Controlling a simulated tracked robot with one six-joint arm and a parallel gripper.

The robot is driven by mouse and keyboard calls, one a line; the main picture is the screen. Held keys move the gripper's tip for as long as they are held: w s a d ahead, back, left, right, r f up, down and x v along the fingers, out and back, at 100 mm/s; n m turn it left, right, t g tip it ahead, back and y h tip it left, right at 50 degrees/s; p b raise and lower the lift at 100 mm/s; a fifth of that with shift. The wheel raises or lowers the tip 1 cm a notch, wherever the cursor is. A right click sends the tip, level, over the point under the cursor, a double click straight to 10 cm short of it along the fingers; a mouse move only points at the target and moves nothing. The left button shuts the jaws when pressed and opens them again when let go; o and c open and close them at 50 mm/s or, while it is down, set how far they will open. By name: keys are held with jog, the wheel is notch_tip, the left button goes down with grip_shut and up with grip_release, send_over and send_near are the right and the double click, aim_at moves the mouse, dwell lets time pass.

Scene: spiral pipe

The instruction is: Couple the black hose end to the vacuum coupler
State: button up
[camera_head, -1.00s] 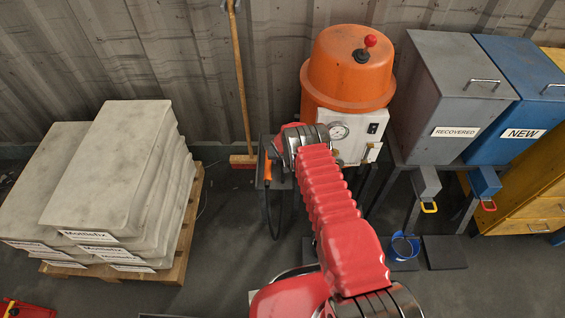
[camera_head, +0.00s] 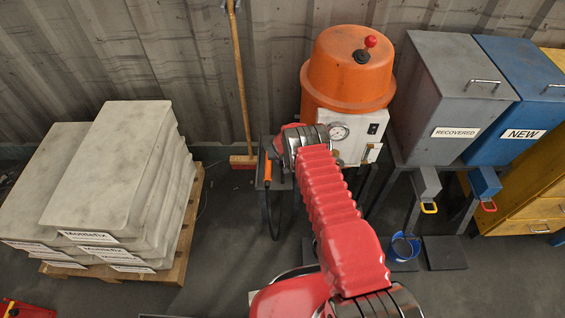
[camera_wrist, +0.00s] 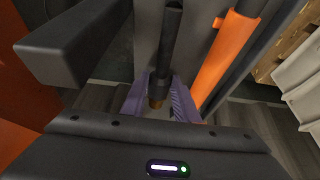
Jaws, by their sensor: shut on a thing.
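The black hose (camera_wrist: 171,40) comes down from the top of the wrist view. Its brownish end (camera_wrist: 157,91) sits between the two purple fingers of my gripper (camera_wrist: 160,99), which is shut on it. In the head view my red-sleeved arm hides my gripper and the hose end. The orange vacuum unit (camera_head: 346,70) stands by the back wall with a white control box (camera_head: 350,141) and a gauge on its front. I cannot pick out the vacuum coupler in either view. The lower part of the control box is partly hidden by my arm.
An orange handle (camera_wrist: 225,57) is close right of the hose; a dark block (camera_wrist: 75,42) is close left. A stand with a hanging cable (camera_head: 270,215) is left of my arm. Bag pallet (camera_head: 185,235) lies left; grey (camera_head: 453,85) and blue bins (camera_head: 522,85) stand right.

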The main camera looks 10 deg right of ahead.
notch_tip(320, 180, up, 10)
dwell(0.7)
dwell(0.5)
jog(key=shift+s, duration=0.1)
dwell(0.4)
jog(key=s+r+n, duration=0.2)
jog(key=s, duration=0.7)
jog(key=w+d+v, duration=0.1)
jog(key=d+v, duration=0.1)
jog(key=v, duration=3.4)
jog(key=shift+r+y, duration=0.4)
jog(key=shift+r, duration=0.3)
jog(key=shift+w+f, duration=0.1)
